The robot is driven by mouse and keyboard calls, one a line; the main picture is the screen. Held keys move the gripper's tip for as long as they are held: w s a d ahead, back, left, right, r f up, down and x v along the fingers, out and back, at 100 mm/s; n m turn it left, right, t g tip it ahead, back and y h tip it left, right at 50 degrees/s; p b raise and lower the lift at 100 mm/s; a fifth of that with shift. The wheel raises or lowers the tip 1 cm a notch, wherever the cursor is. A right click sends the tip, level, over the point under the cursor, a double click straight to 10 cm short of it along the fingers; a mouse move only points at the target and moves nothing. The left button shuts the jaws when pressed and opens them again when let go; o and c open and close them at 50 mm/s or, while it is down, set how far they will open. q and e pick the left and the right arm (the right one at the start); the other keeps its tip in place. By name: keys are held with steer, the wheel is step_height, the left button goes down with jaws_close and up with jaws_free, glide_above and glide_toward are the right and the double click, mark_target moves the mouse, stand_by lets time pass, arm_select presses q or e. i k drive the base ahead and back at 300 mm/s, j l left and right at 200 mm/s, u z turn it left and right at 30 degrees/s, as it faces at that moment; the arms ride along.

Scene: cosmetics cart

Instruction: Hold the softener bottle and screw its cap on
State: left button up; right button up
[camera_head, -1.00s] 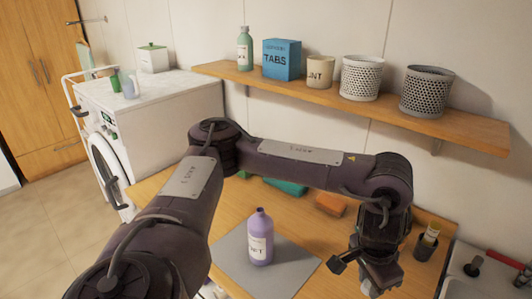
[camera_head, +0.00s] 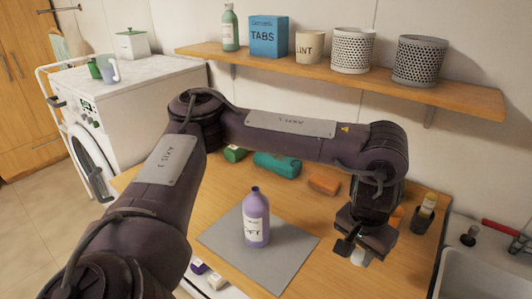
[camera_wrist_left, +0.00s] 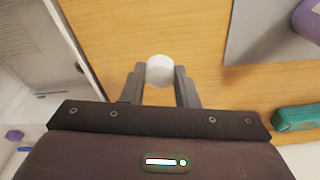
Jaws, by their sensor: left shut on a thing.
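The purple softener bottle (camera_head: 256,220) stands upright on a grey mat (camera_head: 222,240) on the wooden table, its neck open and bare. My left gripper (camera_head: 356,246) is to the right of the bottle and apart from it, pointing down over the table. It is shut on a round white cap (camera_wrist_left: 160,70), which sits between the two fingertips in the left wrist view. The cap also shows just below the fingers in the head view (camera_head: 357,259). Part of the bottle is at the top right of the wrist view (camera_wrist_left: 308,20). My right gripper is not in view.
A teal rolled item (camera_head: 277,165) and an orange block (camera_head: 324,184) lie behind the bottle. A shelf (camera_head: 463,98) with boxes and baskets runs above. Table wood between mat and gripper is clear.

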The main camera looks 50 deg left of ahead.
mark_target(256, 205)
steer(key=k+j+u, duration=0.1)
steer(key=j+u, duration=0.25)
steer(key=j, duration=0.9)
steer(key=i+j, duration=0.1)
steer(key=i+u, duration=0.05)
